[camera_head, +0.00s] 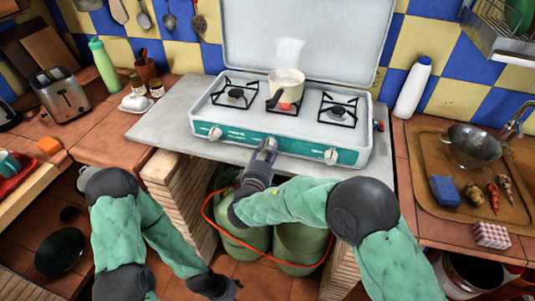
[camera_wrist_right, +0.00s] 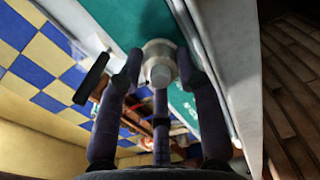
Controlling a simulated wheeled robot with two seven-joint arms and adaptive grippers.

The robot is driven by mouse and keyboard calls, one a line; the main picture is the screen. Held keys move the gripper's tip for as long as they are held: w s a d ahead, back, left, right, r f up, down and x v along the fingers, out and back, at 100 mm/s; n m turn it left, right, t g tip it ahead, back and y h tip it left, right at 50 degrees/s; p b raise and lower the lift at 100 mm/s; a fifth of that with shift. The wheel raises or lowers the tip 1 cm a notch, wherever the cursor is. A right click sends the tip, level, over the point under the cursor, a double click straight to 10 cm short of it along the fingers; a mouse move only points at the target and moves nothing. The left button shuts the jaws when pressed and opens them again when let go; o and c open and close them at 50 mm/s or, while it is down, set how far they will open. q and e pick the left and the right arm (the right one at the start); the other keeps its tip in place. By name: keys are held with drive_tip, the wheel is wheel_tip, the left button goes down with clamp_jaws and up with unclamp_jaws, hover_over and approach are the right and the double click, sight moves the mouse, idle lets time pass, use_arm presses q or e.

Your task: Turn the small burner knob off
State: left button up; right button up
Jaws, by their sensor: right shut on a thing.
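The white stove (camera_head: 240,122) has a green front panel with a left knob (camera_head: 215,133), a middle knob (camera_wrist_right: 160,65) and a right knob (camera_head: 331,157). My right gripper (camera_head: 267,146) is at the middle knob and largely covers it in the head view. In the right wrist view its fingers are closed around the round whitish knob, against the green panel. A pot (camera_head: 287,82) stands on the middle burner with a red glow under it and pale steam above. My left gripper (camera_head: 226,289) hangs low, away from the stove, its fingers too unclear to read.
Gas bottles (camera_head: 300,245) with an orange hose stand under the counter. A toaster (camera_head: 62,93) and green bottle (camera_head: 104,66) are at left. A white bottle (camera_head: 413,88) and a sink with a metal colander (camera_head: 470,146) are at right.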

drive_tip(key=shift+d+r+m, duration=0.1)
drive_tip(key=shift+d+m, duration=0.1)
drive_tip(key=shift+m, duration=1.4)
drive_tip(key=o, duration=1.1)
drive_tip(key=shift+d, duration=0.1)
drive_tip(key=shift+o, duration=0.2)
drive_tip(key=shift+f, duration=0.2)
drive_tip(key=shift+s+a+f, duration=0.1)
drive_tip(key=shift+a, duration=0.15)
drive_tip(key=shift+n, duration=0.5)
